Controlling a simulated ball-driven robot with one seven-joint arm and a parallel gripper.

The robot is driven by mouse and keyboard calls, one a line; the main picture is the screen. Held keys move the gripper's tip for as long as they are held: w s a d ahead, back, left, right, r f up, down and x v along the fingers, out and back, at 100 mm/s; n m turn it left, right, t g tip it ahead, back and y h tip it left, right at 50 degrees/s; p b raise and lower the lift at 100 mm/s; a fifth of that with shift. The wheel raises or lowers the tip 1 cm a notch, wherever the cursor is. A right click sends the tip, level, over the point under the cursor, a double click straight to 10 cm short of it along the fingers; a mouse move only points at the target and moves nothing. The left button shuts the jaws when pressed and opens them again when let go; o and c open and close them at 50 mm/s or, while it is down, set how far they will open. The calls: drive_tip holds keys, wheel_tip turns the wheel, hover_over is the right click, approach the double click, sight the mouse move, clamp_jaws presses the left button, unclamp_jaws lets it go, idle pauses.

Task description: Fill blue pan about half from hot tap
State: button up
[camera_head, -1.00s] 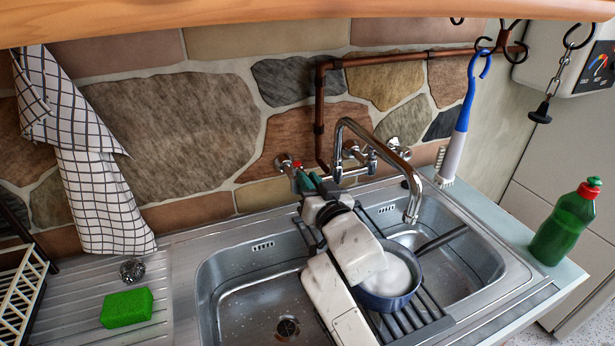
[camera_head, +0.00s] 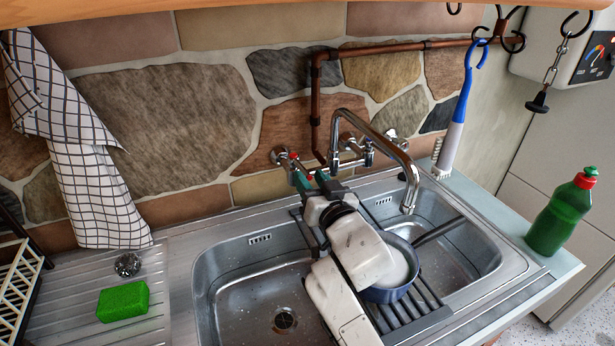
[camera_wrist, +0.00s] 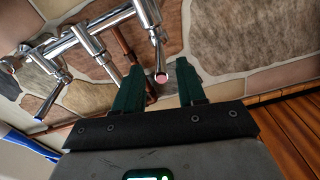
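The blue pan (camera_head: 382,295) rests on a dark slatted rack (camera_head: 428,302) over the right part of the sink, its dark handle pointing up and right. Its inside is pale; I cannot tell whether it holds water. The spout (camera_head: 408,205) ends above and beyond it, with no stream visible. The hot tap (camera_head: 281,156), marked red, is on the wall at the left of the mixer. My gripper (camera_head: 309,180) is at its lever. In the wrist view my gripper (camera_wrist: 158,88) has its green fingers apart, with the red-ended lever (camera_wrist: 160,76) between or just beyond them; contact is unclear.
The cold lever with a blue end (camera_wrist: 40,116) is apart from my fingers. A green sponge (camera_head: 123,301) and steel scourer (camera_head: 128,265) lie on the drainboard. A green bottle (camera_head: 560,218) stands at right. The left basin (camera_head: 235,285) is empty.

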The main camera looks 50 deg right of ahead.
drive_tip(key=b+v, duration=0.2)
drive_tip(key=v, duration=0.6)
drive_tip(key=shift+s, duration=0.1)
idle(1.4)
